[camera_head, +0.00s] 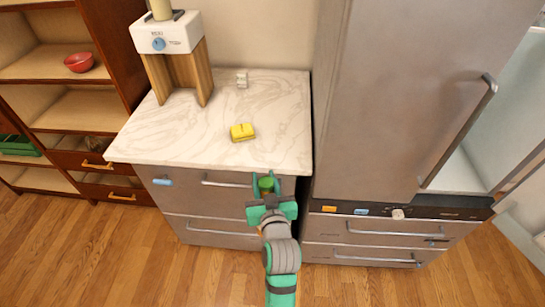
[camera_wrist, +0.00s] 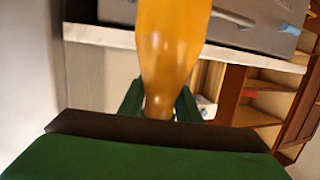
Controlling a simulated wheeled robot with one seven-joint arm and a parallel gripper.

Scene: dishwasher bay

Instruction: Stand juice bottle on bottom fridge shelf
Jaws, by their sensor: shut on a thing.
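The juice bottle (camera_wrist: 165,50) is orange and fills the upper middle of the wrist view. Its narrower end lies between my gripper's fingers (camera_wrist: 160,103). In the head view my gripper (camera_head: 268,184) is shut on the bottle, in front of the counter's drawers and below its front edge. The tall grey fridge (camera_head: 390,90) stands right of my gripper, with a long vertical handle (camera_head: 462,130). A pale open space shows past the handle at the right edge. The bottom shelf is not clearly visible.
The marble counter (camera_head: 190,135) holds a yellow sponge (camera_head: 242,132), a small white item (camera_head: 241,79) and a white juicer-like machine (camera_head: 165,38). A wooden shelf unit with a red bowl (camera_head: 79,62) stands at left. Wooden floor (camera_head: 150,260) in front is clear.

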